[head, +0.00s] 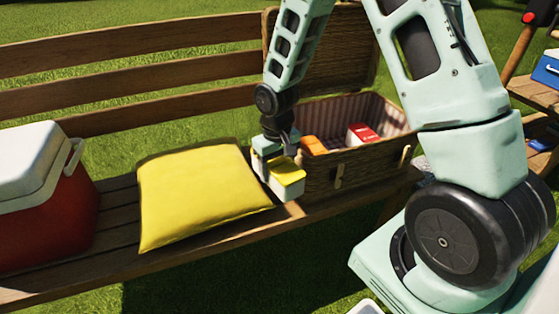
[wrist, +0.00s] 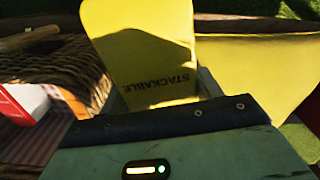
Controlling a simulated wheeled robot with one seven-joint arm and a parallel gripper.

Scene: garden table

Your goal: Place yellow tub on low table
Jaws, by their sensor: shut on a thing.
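My gripper (head: 276,160) is shut on the yellow tub (head: 289,173), in front of the wicker basket and just right of the yellow cushion, at about the bench seat's front edge. In the wrist view the tub's yellow surface (wrist: 145,50) fills the upper middle and bears the word STACKABLE. The fingers partly hide the tub, and I cannot tell whether it touches the bench. No low table can be made out with certainty; a wooden stand (head: 534,92) with slatted tops is at the far right, partly cut off.
The open wicker basket (head: 355,166) holds an orange item (head: 313,146) and a red and white box (head: 362,134). The yellow cushion (head: 196,193) and a red cooler with a white lid (head: 35,195) are on the wooden bench (head: 120,245). A blue box (head: 547,70) is on the stand.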

